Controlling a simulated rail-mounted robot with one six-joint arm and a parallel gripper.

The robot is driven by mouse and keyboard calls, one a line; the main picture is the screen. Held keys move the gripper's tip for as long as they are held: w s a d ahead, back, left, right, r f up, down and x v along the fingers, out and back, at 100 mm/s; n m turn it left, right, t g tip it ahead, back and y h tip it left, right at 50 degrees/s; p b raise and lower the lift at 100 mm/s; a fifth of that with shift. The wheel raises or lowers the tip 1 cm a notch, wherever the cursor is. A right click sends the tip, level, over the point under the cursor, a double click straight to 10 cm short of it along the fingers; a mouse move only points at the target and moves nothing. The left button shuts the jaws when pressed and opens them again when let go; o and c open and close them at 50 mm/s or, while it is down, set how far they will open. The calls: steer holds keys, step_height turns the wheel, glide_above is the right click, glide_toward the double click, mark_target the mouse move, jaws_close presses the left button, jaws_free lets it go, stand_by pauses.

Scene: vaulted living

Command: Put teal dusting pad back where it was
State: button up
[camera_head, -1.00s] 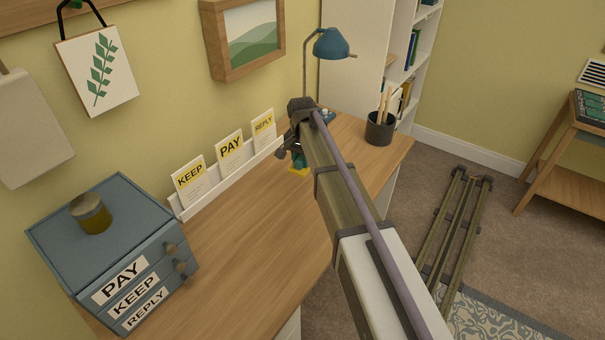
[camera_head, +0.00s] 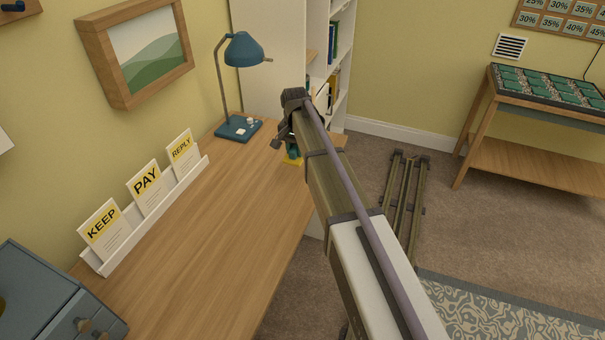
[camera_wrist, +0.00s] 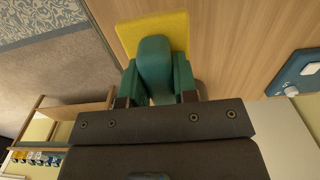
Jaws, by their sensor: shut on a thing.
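The teal dusting pad (camera_wrist: 155,62) has a teal grip on a yellow base (camera_wrist: 178,28). In the wrist view it sits between the two fingers of my gripper (camera_wrist: 157,90), which is shut on its teal grip. In the head view, my gripper (camera_head: 292,146) is over the right part of the wooden desk (camera_head: 215,225), and only a bit of the pad's yellow base (camera_head: 293,160) shows below it. My arm hides most of the pad there. I cannot tell whether the base touches the desk.
A blue lamp (camera_head: 240,128) stands at the desk's back. A white card rack (camera_head: 150,226) labelled KEEP, PAY and REPLY runs along the wall. A blue drawer box (camera_head: 45,295) is at front left. A white bookcase (camera_head: 338,75) stands beyond the desk. The desk's middle is clear.

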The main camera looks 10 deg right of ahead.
mark_target(296, 146)
step_height(296, 146, down, 10)
steer(key=b, duration=0.7)
steer(key=shift+r+b, duration=0.25)
steer(key=shift+b, duration=0.15)
steer(key=shift+r+p, duration=0.3)
steer(key=shift+f, duration=0.3)
steer(key=o, duration=1)
steer(key=shift+r, duration=0.15)
step_height(296, 146, up, 13)
steer(key=p, duration=1.2)
steer(key=shift+f, duration=0.2)
steer(key=shift+s+f, duration=0.1)
steer(key=shift+s, duration=0.1)
steer(key=shift+s+r+n+p, duration=0.45)
steer(key=shift+s+n, duration=0.7)
steer(key=shift+s, duration=3.75)
steer(key=shift+s+r+n+p, duration=0.5)
steer(key=shift+s+n, duration=0.7)
steer(key=shift+s, duration=3.65)
steer(key=shift+s+r+n+p, duration=0.45)
steer(key=shift+s+n, duration=0.7)
steer(key=shift+s, duration=3.75)
